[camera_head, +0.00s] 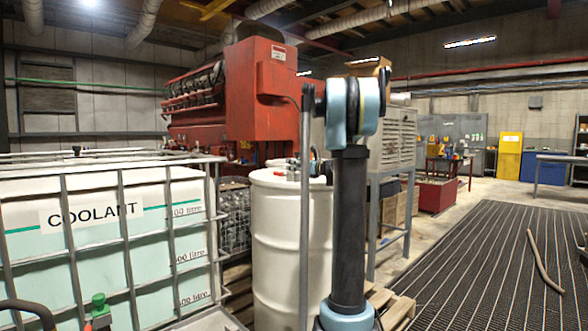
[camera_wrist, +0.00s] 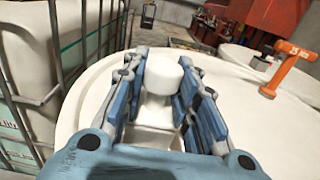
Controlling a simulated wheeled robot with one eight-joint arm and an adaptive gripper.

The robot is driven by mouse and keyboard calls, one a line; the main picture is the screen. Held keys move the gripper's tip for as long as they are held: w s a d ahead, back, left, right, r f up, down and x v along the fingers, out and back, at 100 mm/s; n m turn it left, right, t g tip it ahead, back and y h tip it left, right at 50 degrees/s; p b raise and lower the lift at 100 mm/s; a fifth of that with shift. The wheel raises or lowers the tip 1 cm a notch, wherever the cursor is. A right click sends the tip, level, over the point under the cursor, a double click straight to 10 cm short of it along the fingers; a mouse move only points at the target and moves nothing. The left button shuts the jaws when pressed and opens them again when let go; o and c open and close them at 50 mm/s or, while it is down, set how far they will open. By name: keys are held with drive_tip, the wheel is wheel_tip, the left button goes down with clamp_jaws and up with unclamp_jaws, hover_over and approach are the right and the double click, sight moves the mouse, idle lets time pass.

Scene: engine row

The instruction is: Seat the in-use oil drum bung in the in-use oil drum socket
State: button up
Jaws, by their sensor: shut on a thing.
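A white bung (camera_wrist: 168,78) with a round head and a paler squared part below it sits between the blue pads of my gripper (camera_wrist: 168,95). My gripper is shut on it, above the white top of the oil drum (camera_wrist: 92,82). I cannot tell whether the bung touches the drum top. The drum (camera_head: 278,245) stands upright in the head view, left of my arm. My arm mostly hides the gripper there, and the bung cannot be made out. The socket does not show clearly in either view.
An orange fitting (camera_wrist: 286,66) stands right of my gripper in the wrist view. A caged coolant tank (camera_head: 100,240) stands close on the drum's left. A red engine (camera_head: 225,105) is behind. Dark floor matting (camera_head: 480,260) with a hose (camera_head: 543,262) lies to the right.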

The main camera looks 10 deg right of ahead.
drive_tip(key=o, duration=1.2)
drive_tip(key=v, duration=1.2)
drive_tip(key=shift+a, duration=0.1)
